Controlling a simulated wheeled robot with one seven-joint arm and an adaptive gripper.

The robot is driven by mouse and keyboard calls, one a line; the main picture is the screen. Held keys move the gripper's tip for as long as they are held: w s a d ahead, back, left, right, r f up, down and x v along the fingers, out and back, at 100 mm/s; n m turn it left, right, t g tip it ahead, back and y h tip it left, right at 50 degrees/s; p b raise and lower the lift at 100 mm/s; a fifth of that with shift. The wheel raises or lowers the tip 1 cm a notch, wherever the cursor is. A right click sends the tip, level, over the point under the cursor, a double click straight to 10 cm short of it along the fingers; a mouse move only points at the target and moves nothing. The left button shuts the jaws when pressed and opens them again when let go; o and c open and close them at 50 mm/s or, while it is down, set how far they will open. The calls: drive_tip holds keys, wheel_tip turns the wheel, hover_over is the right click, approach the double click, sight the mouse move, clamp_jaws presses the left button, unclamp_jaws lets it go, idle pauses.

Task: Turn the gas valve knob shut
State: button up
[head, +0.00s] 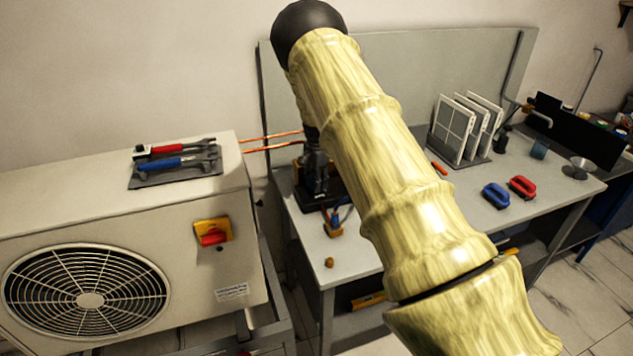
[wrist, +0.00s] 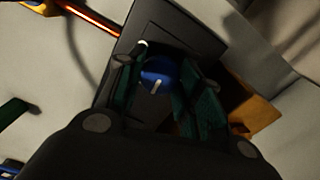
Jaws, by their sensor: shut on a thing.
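The gas valve knob (wrist: 160,72) is blue with a short white mark and shows in the wrist view between my fingers. The mark runs nearly upright in that picture, tilted slightly right at its top. My gripper (wrist: 157,88) has a dark green finger on each side of the knob and is shut on it. In the head view my gripper (head: 314,165) points down at the dark rig on the bench. The knob is hidden there behind my gripper and arm.
Copper pipes (head: 272,142) run from the rig to the outdoor unit (head: 110,210) at the left. A small blue and yellow part (head: 333,222) stands near the bench front. White framed panels (head: 466,130), a blue block (head: 496,195) and a red one (head: 522,187) are to the right.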

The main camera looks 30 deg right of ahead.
drive_tip(key=shift+s+f+m, duration=0.1)
drive_tip(key=shift+f+m, duration=0.05)
drive_tip(key=shift+m, duration=0.35)
drive_tip(key=o, duration=1)
drive_tip(key=shift+o, duration=0.2)
wheel_tip(320, 180, up, 12)
drive_tip(key=shift+d, duration=0.1)
idle(0.4)
